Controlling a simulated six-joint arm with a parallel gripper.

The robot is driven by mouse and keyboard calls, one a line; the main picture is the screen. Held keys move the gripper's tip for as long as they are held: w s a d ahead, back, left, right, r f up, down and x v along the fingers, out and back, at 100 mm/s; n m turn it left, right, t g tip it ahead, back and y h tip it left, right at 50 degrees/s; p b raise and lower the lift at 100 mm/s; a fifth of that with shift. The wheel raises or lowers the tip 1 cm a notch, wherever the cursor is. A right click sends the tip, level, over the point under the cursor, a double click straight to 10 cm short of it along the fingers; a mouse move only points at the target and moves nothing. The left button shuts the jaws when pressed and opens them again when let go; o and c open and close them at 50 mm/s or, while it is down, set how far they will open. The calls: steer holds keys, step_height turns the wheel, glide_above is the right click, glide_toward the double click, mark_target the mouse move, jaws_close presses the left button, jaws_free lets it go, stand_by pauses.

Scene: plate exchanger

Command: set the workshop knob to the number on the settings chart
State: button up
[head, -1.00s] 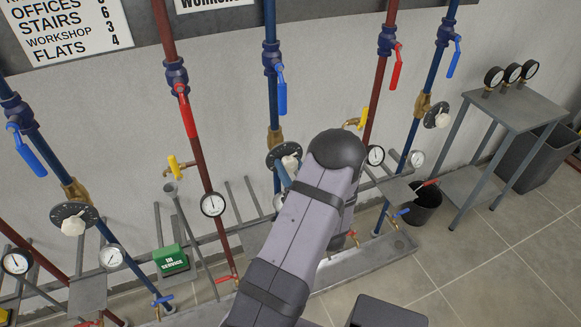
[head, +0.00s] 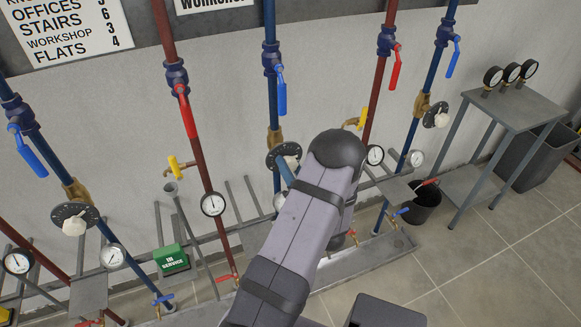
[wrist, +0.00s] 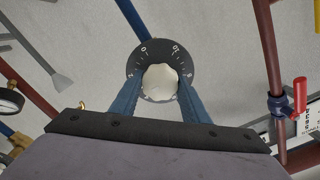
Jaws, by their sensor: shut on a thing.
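The settings chart (head: 68,30) at the top left of the head view has a WORKSHOP row that reads 3. A white knob (wrist: 160,83) on a dark round dial (wrist: 137,66) is in the middle of the wrist view. My gripper (wrist: 160,86) has its blue fingers on both sides of the knob and is shut on it. Few dial marks are legible and I cannot tell the knob's setting. In the head view this dial (head: 277,152) is on the middle blue pipe, under a sign reading Workshop (head: 212,3). My arm and gripper hide most of the knob there.
Similar dials are on the left blue pipe (head: 75,218) and right blue pipe (head: 436,114). A red-handled valve (head: 184,112), a blue-handled valve (head: 281,90) and a yellow tap (head: 176,166) stand near my arm. A grey table (head: 515,108) with gauges stands right. Floor is clear at lower right.

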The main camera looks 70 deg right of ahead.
mark_target(291, 168)
steer(key=o, duration=1.1)
steer(key=shift+s, duration=0.1)
steer(key=b+v, duration=0.2)
steer(key=v, duration=0.4)
steer(key=shift+s+a, duration=0.4)
steer(key=shift+a, duration=0.15)
